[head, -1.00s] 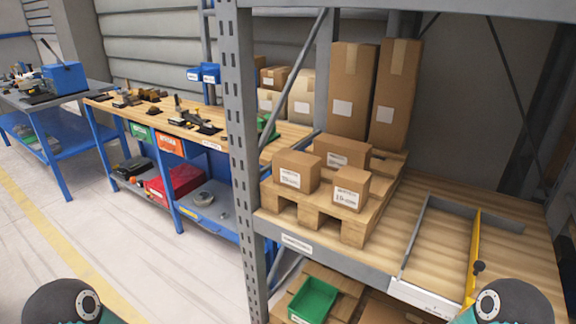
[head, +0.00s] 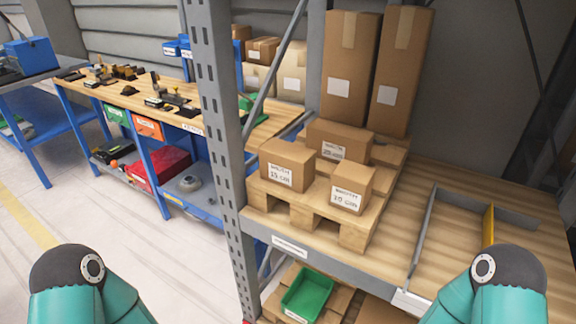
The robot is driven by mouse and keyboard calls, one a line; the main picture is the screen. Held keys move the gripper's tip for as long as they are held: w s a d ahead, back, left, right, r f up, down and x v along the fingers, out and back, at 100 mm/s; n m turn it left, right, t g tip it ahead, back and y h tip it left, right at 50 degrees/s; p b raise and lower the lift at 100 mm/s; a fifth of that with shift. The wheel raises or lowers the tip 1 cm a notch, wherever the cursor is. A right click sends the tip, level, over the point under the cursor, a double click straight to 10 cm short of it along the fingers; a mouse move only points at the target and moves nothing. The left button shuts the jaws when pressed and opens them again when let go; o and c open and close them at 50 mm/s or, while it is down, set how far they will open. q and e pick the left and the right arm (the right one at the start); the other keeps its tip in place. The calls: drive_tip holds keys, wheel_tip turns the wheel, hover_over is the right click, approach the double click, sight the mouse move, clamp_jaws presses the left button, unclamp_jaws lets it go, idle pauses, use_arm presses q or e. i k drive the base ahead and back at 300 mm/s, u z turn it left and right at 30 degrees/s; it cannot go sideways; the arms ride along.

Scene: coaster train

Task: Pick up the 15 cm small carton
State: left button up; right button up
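The 15 cm small carton (head: 287,165) is a brown box with a white label reading 15 cm. It sits on the front left of a small wooden pallet (head: 275,208) on the rack shelf. A 10 cm carton (head: 352,187) stands to its right, and a wider carton (head: 338,142), its label hard to read, stands behind them. Only rounded dark and teal parts of my two arms show at the bottom left and bottom right. Both my grippers are out of view. Nothing touches the 15 cm carton from my side.
A grey rack upright (head: 219,120) stands just left of the pallet. Two tall cartons (head: 349,65) stand behind it. A metal frame with a yellow part (head: 488,226) lies on the shelf (head: 455,205) at right. A green bin (head: 307,292) is below. Workbenches (head: 150,95) stand at left.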

sight(292, 167)
drive_tip(key=z, duration=1.15)
drive_tip(key=i, duration=0.15)
drive_tip(key=u, duration=2.75)
drive_tip(key=k, duration=1.75)
drive_tip(key=z, duration=0.3)
drive_tip(key=i, duration=1)
drive_tip(key=z, duration=0.1)
